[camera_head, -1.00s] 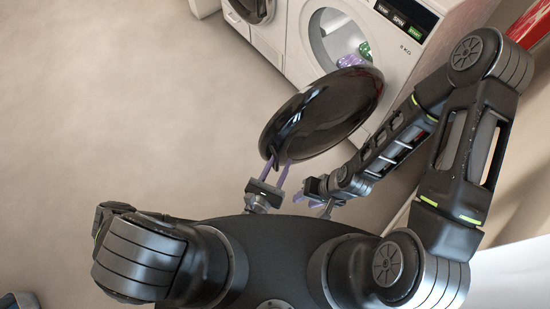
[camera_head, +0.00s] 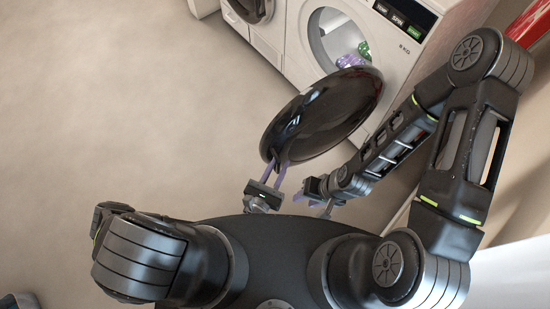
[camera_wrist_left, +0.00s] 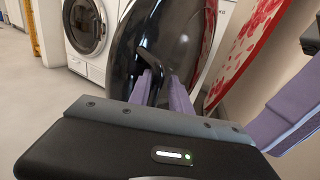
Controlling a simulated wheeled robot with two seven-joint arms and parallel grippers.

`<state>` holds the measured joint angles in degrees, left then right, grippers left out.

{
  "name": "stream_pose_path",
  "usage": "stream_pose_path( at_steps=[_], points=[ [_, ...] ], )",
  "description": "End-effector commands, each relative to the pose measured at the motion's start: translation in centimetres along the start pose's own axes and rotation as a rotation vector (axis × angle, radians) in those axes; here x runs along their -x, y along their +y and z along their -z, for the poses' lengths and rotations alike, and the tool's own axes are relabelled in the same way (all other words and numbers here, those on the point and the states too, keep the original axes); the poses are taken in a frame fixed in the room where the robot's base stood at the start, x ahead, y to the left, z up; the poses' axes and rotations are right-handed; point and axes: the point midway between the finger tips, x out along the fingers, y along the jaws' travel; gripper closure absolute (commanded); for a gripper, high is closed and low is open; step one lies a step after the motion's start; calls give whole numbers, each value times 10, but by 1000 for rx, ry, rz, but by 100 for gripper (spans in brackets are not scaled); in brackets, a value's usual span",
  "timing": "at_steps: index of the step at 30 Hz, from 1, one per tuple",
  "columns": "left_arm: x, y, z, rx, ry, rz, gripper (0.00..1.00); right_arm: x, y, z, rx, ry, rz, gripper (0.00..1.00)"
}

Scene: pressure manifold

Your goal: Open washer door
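The washer (camera_head: 385,52) stands at the top with its round drum opening uncovered. Its glossy black door (camera_head: 325,115) is swung wide open towards me; it also fills the middle of the left wrist view (camera_wrist_left: 125,60). My left gripper (camera_head: 281,167) is at the near edge of the door. Its two purple fingers lie on either side of the dark door handle (camera_wrist_left: 151,64) and look shut on it, with a narrow dark gap between them. My right gripper (camera_head: 312,200) is close by, lower and to the right; its finger gap is unclear.
Purple and green items (camera_head: 352,59) show in the drum opening. A second front-loading machine (camera_head: 255,20) stands to the left. A red patterned board (camera_wrist_left: 243,45) stands at the right in the wrist view. The floor (camera_head: 130,100) on the left is open.

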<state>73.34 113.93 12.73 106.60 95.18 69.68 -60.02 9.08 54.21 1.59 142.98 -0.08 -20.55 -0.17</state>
Motion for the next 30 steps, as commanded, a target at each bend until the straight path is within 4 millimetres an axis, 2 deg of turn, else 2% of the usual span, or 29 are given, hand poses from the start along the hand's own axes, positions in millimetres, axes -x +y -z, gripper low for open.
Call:
stream_pose_path(
  at_steps=[9,12,16,30],
  points=[
    [48,15,2,0,6,-7,78,0,0,0,0,0,0,64],
    [58,18,2,0,5,-8,78,0,0,0,0,0,0,64],
    [63,19,2,2,6,-8,78,0,0,0,0,0,0,64],
    [63,19,2,1,6,-9,78,0,0,0,0,0,0,64]
  ],
)
